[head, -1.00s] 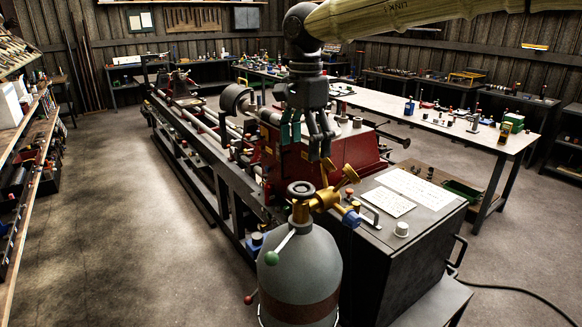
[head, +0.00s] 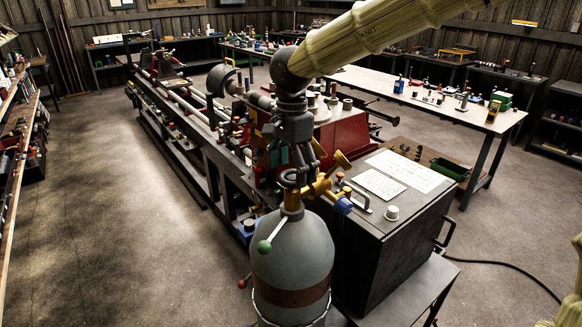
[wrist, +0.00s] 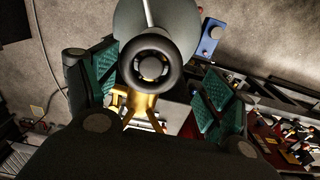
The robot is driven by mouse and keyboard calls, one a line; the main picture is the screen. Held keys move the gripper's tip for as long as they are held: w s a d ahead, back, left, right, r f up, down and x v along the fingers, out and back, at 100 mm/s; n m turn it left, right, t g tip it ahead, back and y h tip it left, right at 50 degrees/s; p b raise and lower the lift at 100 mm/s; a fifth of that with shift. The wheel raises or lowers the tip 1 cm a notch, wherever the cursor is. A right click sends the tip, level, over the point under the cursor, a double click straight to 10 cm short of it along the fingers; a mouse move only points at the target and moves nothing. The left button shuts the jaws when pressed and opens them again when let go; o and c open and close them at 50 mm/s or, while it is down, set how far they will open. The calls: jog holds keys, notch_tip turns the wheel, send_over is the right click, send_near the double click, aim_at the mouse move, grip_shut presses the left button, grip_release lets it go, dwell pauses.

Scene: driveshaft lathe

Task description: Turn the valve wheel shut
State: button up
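The valve wheel (head: 293,179) is a small dark round handwheel on the brass valve (head: 318,187), on top of a grey gas cylinder (head: 291,255) with a brown band. In the wrist view the wheel (wrist: 128,66) is a thick black ring with a lighter hub, in front of the brass neck. My gripper (head: 293,166) points down just over the wheel and hides part of it. In the wrist view its teal-padded fingers (wrist: 158,85) are spread on either side of the wheel, with a gap at each side. It is open and holds nothing.
A dark cabinet (head: 385,235) with papers and a white knob stands right of the cylinder. A red and black lathe (head: 215,150) lies behind. A green-tipped lever (head: 264,247) sticks out at the cylinder's front left. The floor at left is clear.

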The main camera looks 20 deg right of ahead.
jog(key=shift+s+r, duration=0.15)
jog(key=shift+s, duration=0.45)
jog(key=shift+s+r, duration=0.15)
jog(key=shift+s, duration=0.45)
jog(key=shift+w+f, duration=0.4)
jog(key=shift+w, duration=0.3)
jog(key=shift+c, duration=0.9)
jog(key=shift+w, duration=0.15)
jog(key=c, duration=0.4)
jog(key=shift+s+r, duration=0.2)
jog(key=shift+s, duration=0.15)
jog(key=c, duration=0.5)
jog(key=shift+o, duration=0.2)
jog(key=shift+w, duration=0.1)
jog(key=shift+m+p, duration=0.3)
jog(key=shift+p, duration=0.05)
jog(key=m+p, duration=0.2)
jog(key=shift+r+m, duration=0.15)
jog(key=shift+m, duration=0.15)
jog(key=m+p, duration=0.2)
jog(key=m, duration=0.2)
jog(key=shift+m, duration=0.3)
